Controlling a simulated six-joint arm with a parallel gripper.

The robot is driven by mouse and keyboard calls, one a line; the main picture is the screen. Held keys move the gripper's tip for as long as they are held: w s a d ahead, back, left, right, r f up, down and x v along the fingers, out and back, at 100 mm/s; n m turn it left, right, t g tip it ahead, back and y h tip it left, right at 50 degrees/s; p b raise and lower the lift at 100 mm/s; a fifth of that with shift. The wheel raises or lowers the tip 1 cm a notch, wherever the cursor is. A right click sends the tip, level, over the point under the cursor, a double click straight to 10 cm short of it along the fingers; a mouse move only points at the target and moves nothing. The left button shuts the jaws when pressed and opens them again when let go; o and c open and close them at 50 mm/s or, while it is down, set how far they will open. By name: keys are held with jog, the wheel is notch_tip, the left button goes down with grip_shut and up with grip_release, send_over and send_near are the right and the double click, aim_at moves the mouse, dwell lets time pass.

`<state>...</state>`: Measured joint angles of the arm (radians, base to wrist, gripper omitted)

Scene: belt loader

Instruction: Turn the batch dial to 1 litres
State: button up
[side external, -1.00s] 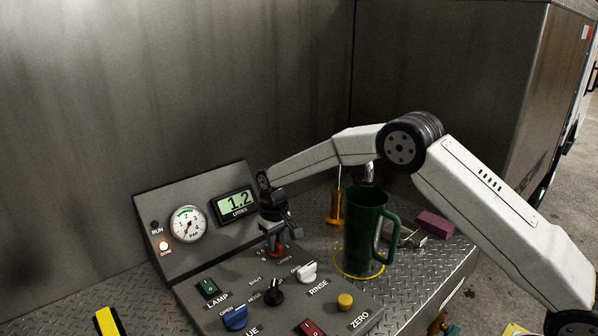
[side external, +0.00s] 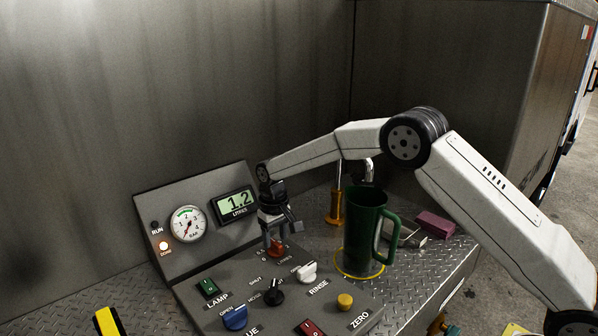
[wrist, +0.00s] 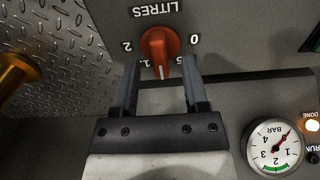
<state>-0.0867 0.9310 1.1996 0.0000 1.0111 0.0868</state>
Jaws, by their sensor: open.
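The batch dial is an orange-red knob (wrist: 158,48) on the grey control panel, with a white pointer line. In the wrist view the line points down toward my gripper, between the 0 side on the right and the 2 side on the left. The mark it points at cannot be read. My gripper (wrist: 160,82) is open, its two dark fingers either side of the knob's lower end, with gaps visible. In the side view my gripper (side external: 272,242) is over the small dial (side external: 276,252), partly hiding it. The litres display (side external: 237,203) reads 1.2.
A green mug (side external: 364,232) stands right of the dial in a yellow ring. A white RINSE knob (side external: 307,272), black knob (side external: 274,292), blue knob (side external: 235,317) and yellow ZERO button (side external: 345,301) are nearby. The pressure gauge (side external: 187,224) is on the upright panel.

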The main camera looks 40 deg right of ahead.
aim_at(279, 243)
jog(key=shift+r, duration=3.1)
jog(key=shift+s+d+r, duration=0.1)
jog(key=shift+s+d, duration=0.05)
jog(key=shift+s, duration=0.3)
jog(key=s+d+f+t, duration=0.1)
jog(key=s+d, duration=0.1)
jog(key=s, duration=1.2)
jog(key=s+d+f+t, duration=0.1)
jog(key=s+d, duration=0.1)
jog(key=s, duration=1.2)
jog(key=shift+s+d+t, duration=0.25)
jog(key=shift+d+t, duration=0.05)
jog(key=shift+d, duration=0.05)
jog(key=shift+f, duration=0.1)
